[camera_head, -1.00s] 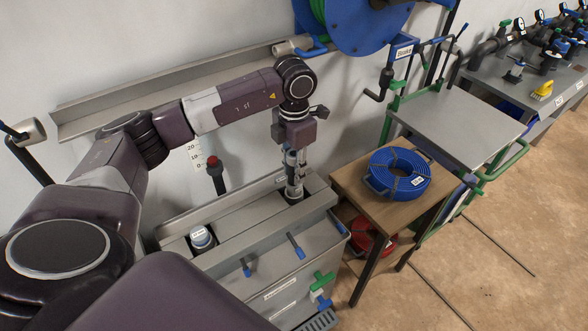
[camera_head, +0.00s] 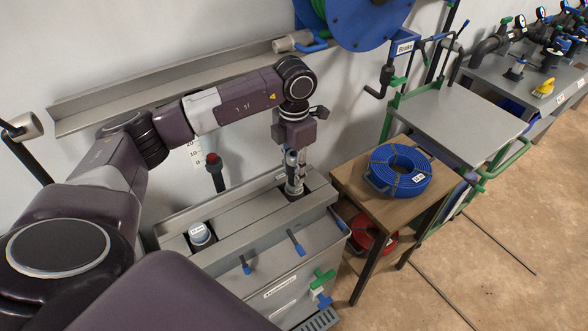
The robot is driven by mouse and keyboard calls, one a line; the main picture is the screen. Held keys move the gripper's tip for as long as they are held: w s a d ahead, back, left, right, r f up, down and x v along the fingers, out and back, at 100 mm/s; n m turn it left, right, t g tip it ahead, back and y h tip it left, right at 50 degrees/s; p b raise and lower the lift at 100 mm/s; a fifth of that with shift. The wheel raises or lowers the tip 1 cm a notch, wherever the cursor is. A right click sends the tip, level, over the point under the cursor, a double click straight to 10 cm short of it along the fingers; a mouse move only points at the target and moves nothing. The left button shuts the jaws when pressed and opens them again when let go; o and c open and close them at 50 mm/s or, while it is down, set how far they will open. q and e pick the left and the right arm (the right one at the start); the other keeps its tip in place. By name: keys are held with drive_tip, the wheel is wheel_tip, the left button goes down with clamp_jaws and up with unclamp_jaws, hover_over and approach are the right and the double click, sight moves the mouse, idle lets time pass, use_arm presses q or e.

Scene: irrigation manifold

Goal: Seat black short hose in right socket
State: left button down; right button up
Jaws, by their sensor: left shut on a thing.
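The manifold is a grey metal cabinet (camera_head: 255,222) with two dark square openings on top. My left gripper (camera_head: 294,184) points straight down over the right socket (camera_head: 306,196). It is shut on a slim upright piece, taken to be the black short hose, which the fingers mostly hide. The lower end is at the socket opening; I cannot tell how deep it sits. The left socket (camera_head: 186,240) holds a white-topped cylinder with a blue ring (camera_head: 199,234). My right gripper is not in view.
A black post with a red top (camera_head: 213,161) stands behind the cabinet. Blue-tipped levers (camera_head: 297,243) stick out in front. A wooden stand (camera_head: 360,187) with a blue hose coil (camera_head: 399,168) is close on the right. A wall shelf (camera_head: 160,95) runs behind my arm.

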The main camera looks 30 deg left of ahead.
sight(294, 154)
use_arm(q)
drive_tip(key=c, duration=1.2)
unclamp_jaws()
drive_tip(key=shift+r, duration=0.1)
drive_tip(key=shift+r+p, duration=2.2)
drive_tip(key=shift+r, duration=1.25)
drive_tip(key=shift+s+f, duration=0.1)
